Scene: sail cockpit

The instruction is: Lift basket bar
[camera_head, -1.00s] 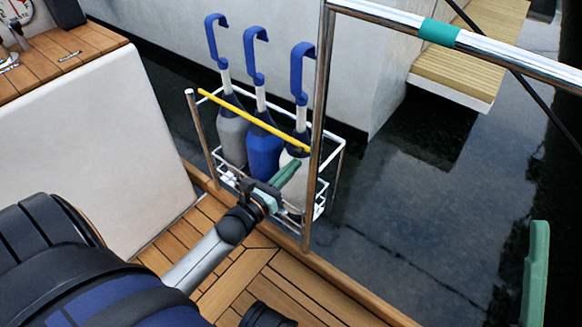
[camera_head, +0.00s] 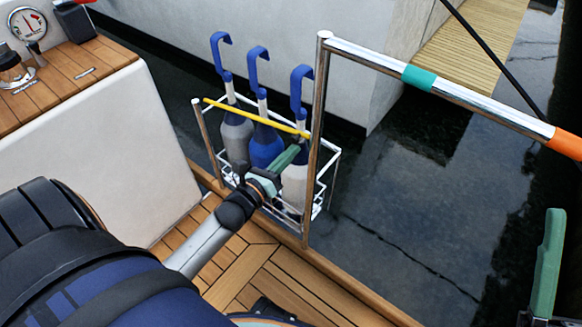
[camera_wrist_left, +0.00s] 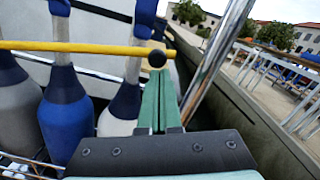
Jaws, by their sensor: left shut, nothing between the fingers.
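The yellow bar (camera_head: 250,115) lies across the top of the white wire basket (camera_head: 339,156), which hangs outside the rail. In the left wrist view the bar (camera_wrist_left: 70,47) runs across the upper left and ends in a dark round tip. My left gripper (camera_head: 294,149) is shut and empty, just below the bar's right end, with its green fingers pointing up. Its fingers (camera_wrist_left: 157,85) also show just under the bar's tip; I cannot tell whether they touch. Of my right gripper (camera_head: 548,262), only a green finger shows at the right edge.
The basket holds a grey fender (camera_head: 236,135), a blue fender (camera_head: 265,147) and a white fender (camera_head: 295,183) with blue straps. A chrome post (camera_head: 314,150) stands close right of my left gripper. Dark water (camera_head: 420,220) lies beyond the wooden deck (camera_head: 262,285).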

